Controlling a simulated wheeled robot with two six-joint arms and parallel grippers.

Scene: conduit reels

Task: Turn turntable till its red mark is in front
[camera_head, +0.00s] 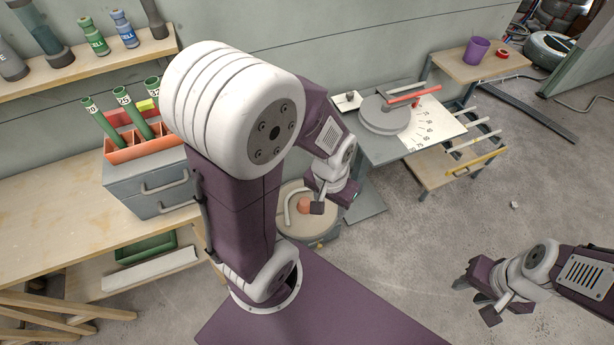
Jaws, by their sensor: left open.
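A low round turntable (322,226) with a pale wooden top stands partly behind my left arm. A curved white piece and an orange-red rounded piece (304,204) show on its top. I cannot tell a separate red mark on it; its left side is hidden by my arm. My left gripper (331,203) is open, over the turntable's right part beside the orange-red piece. I cannot tell whether it touches anything. My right gripper (477,298) is at the lower right over bare floor, far from the turntable, its fingers apart and empty.
A grey disc bender (383,117) with a red bar (414,95) and a scale sheet stands on a bench behind. At left, a workbench (60,199) holds a grey drawer unit and an orange rack (130,152) of green tubes. Floor at right is mostly clear.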

